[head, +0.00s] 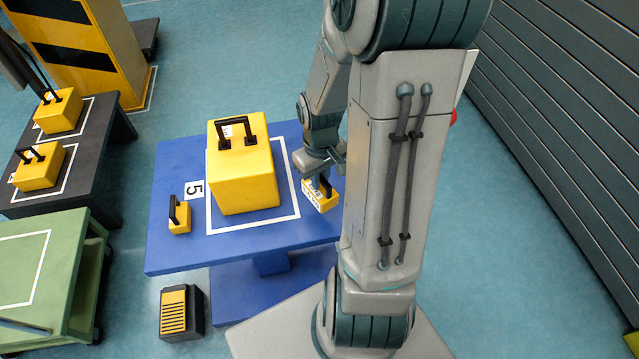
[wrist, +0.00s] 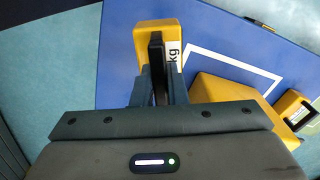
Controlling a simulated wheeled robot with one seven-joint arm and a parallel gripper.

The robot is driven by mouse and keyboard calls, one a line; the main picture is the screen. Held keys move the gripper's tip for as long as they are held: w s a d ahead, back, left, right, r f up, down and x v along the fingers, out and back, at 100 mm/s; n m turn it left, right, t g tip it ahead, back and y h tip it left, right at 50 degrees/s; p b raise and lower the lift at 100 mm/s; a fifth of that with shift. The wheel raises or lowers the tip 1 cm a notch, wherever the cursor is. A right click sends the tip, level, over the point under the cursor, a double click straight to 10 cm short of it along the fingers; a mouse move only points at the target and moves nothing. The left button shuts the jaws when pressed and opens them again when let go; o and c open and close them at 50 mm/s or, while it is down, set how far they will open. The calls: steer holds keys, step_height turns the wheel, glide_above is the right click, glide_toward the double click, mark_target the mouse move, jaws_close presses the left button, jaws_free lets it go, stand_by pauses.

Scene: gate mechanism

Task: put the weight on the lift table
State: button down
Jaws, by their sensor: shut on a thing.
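A small yellow weight (head: 320,196) with a black handle and a white label hangs in my gripper (head: 323,178), over the right part of a blue table (head: 185,255). In the wrist view, the fingers are shut on the handle of the weight (wrist: 147,35), and part of "kg" shows on the label. I cannot tell whether the weight touches the tabletop. A large yellow weight (head: 243,180) stands inside the white square outline on the blue table. Another small yellow weight (head: 179,217) stands left of the outline, near a "5" label (head: 195,190).
A dark bench (head: 95,150) with two yellow weights (head: 60,110) is at the left. A green cart (head: 65,240) with a white outline stands below it. A black-and-yellow pedal (head: 180,312) lies on the floor. A grey slatted wall (head: 570,120) runs along the right.

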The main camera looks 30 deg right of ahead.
steer(key=shift+w+d+f+b, duration=0.1)
steer(key=shift+w+d+f, duration=0.3)
steer(key=shift+w+f, duration=0.6)
steer(key=shift+w+d+f+b, duration=0.1)
steer(key=shift+w+d+f, duration=0.4)
steer(key=shift+f, duration=0.85)
steer(key=shift+w+d+f+b, duration=0.1)
steer(key=shift+w+d+f, duration=0.25)
steer(key=shift+w+f, duration=0.65)
steer(key=shift+s+f, duration=0.15)
steer(key=shift+f, duration=0.2)
steer(key=c, duration=1.5)
jaws_free()
steer(key=shift+o, duration=0.2)
steer(key=shift+s+r, duration=0.1)
steer(key=shift+r, duration=0.05)
step_height(320, 180, up, 12)
steer(key=p, duration=0.2)
steer(key=s+a+r+m+t, duration=0.1)
steer(key=s+a+r+t, duration=0.1)
steer(key=s+a+r, duration=1)
steer(key=shift+a+r+t, duration=0.15)
steer(key=shift+r+t, duration=0.1)
steer(key=shift+t, duration=0.05)
